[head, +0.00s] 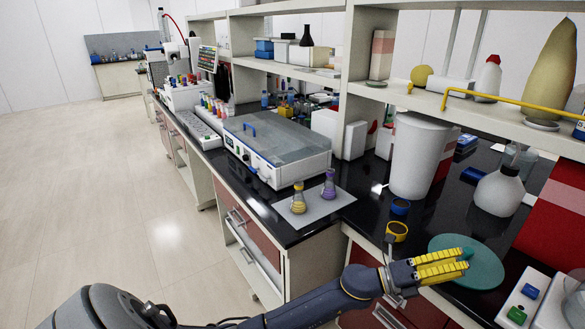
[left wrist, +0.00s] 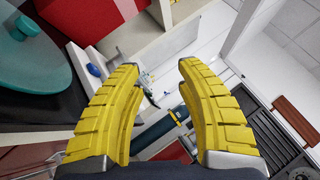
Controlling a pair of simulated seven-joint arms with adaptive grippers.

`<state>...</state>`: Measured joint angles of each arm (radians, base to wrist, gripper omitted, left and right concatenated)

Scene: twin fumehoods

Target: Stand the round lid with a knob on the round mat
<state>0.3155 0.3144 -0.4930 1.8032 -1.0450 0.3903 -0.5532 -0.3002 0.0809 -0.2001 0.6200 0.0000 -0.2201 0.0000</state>
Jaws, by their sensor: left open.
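A teal round disc (head: 486,268) lies flat on the black bench top at the lower right of the head view. A small teal knob shows beside my fingertips, so it looks like the lid. The disc with its knob also shows at the top left of the left wrist view (left wrist: 42,68). I cannot make out a separate round mat; it may be under the disc. My left gripper (head: 466,260) is open and empty, its yellow fingers over the disc in the head view. The fingers also show in the left wrist view (left wrist: 160,75), with the disc outside them.
A yellow ring (head: 396,231) and a blue ring (head: 400,207) lie left of the disc, near a tall white bin (head: 420,155). A white bottle (head: 499,192) stands behind the disc. A box with coloured buttons (head: 527,297) is to the right, near the front edge.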

